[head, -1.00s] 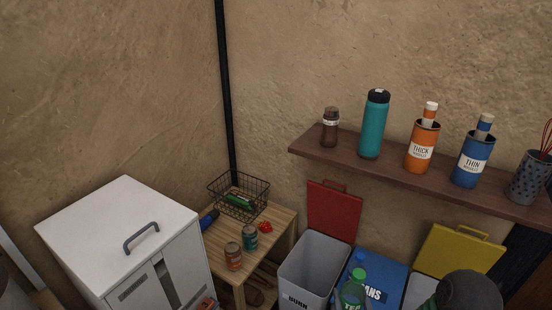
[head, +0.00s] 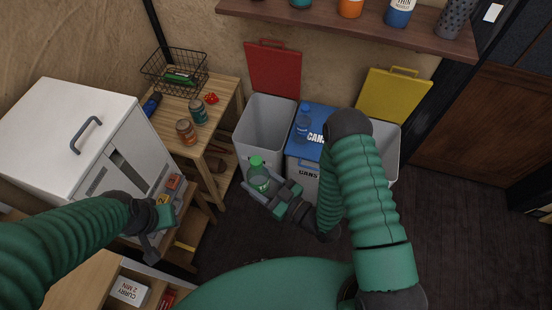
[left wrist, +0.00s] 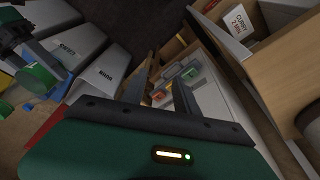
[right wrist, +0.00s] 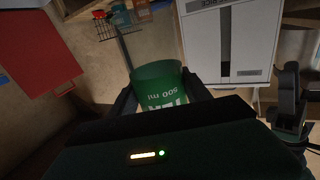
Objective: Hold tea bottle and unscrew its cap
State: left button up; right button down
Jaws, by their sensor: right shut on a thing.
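The tea bottle has a green cap (head: 256,162) and a green label, with its body partly hidden by my right gripper (head: 268,192). That gripper is shut around the bottle and holds it upright, off the floor, in front of the bins. In the right wrist view the green label (right wrist: 160,88) sits between the fingers, its "500 ml" print upside down; the cap is not visible there. My left gripper (head: 158,228) is empty, to the left of the bottle and well apart from it. Its two fingers (left wrist: 160,92) stand apart in the left wrist view.
A white cabinet (head: 60,120) and wooden table (head: 222,95) are left. A shelf (head: 340,28) overhangs the bins. Dark floor is clear at right.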

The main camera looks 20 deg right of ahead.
pick_arm(q)
jog(key=shift+o, duration=1.1)
jog(key=shift+w+d+r+m, duration=0.15)
jog(key=shift+m, duration=0.15)
notch_tip(320, 180, up, 12)
jog(key=m+g, duration=0.3)
jog(key=m, duration=3.3)
send_over(255, 161)
jog(key=shift+w+a, duration=0.1)
jog(key=shift+a, duration=0.25)
jog(key=shift+d+r+m, duration=0.15)
jog(key=shift+d+m, duration=0.15)
jog(key=shift+m, duration=0.1)
jog(key=shift+d, duration=0.15)
notch_tip(255, 161, down, 8)
jog(key=shift+r, duration=0.1)
